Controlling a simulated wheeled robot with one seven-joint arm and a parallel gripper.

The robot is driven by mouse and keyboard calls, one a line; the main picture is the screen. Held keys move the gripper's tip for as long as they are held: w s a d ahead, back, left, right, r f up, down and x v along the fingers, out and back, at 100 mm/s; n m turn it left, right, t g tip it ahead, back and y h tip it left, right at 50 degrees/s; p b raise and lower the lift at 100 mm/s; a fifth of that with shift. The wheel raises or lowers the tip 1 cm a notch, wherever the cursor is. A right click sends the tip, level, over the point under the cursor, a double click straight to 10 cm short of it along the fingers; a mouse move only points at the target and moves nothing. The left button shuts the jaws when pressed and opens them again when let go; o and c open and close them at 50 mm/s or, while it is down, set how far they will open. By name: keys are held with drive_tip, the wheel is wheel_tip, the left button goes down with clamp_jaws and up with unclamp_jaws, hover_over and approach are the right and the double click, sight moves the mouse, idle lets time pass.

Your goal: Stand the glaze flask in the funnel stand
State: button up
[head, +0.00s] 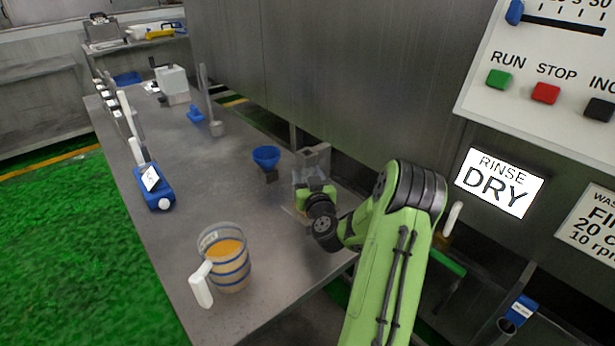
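A blue funnel (266,155) sits on a small dark base (271,175) on the bench, left of my gripper; I take it for the funnel stand. My gripper (308,182) is low over the bench, beside a grey block-like fixture (314,157). Something pale and see-through shows around its fingers, too small to identify. My own wrist and arm hide the fingertips, so I cannot tell whether they hold anything. A blue container (160,185) with a white label and white cap is by the bench's left edge; I cannot tell if it is the glaze flask.
A clear jug (225,262) with orange contents and a white handle stands at the near end of the bench (185,270). The bench middle is clear. A steel wall (330,70) rises on the right.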

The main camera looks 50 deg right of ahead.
drive_tip(key=shift+r, duration=0.1)
drive_tip(key=b+v, duration=1)
drive_tip(key=v, duration=0.2)
